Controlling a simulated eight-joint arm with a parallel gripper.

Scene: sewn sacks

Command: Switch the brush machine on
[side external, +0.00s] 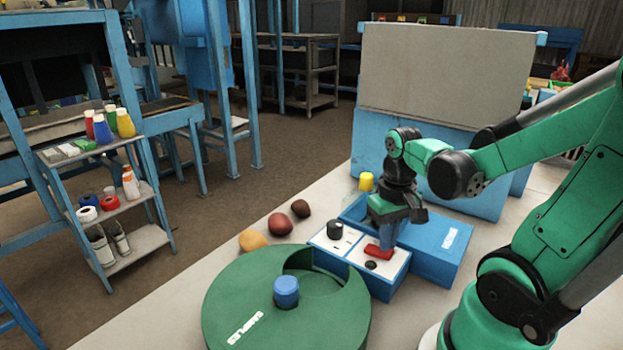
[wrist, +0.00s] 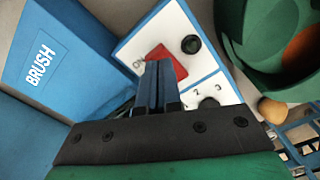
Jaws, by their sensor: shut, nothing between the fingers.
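The brush machine is a blue box (wrist: 70,30) lettered BRUSH, and it also shows in the side view (side external: 440,262). Beside it are white-topped control panels (wrist: 137,38) with a red switch (side external: 378,252), a small black knob (wrist: 191,44) and a larger black dial (side external: 335,229). The red switch also shows in the wrist view (wrist: 156,54), partly hidden by my fingers, with partly covered lettering beside it. My gripper (side external: 387,244) is shut and empty, pointing down right at the red switch. I cannot tell whether the fingertips touch it. Numbers 2 and 3 show beside my fingers in the wrist view.
A round green drum (side external: 245,318) with a blue knob (side external: 286,290) stands in front of the panels. Several round brown and yellow things (side external: 280,224) lie behind it.

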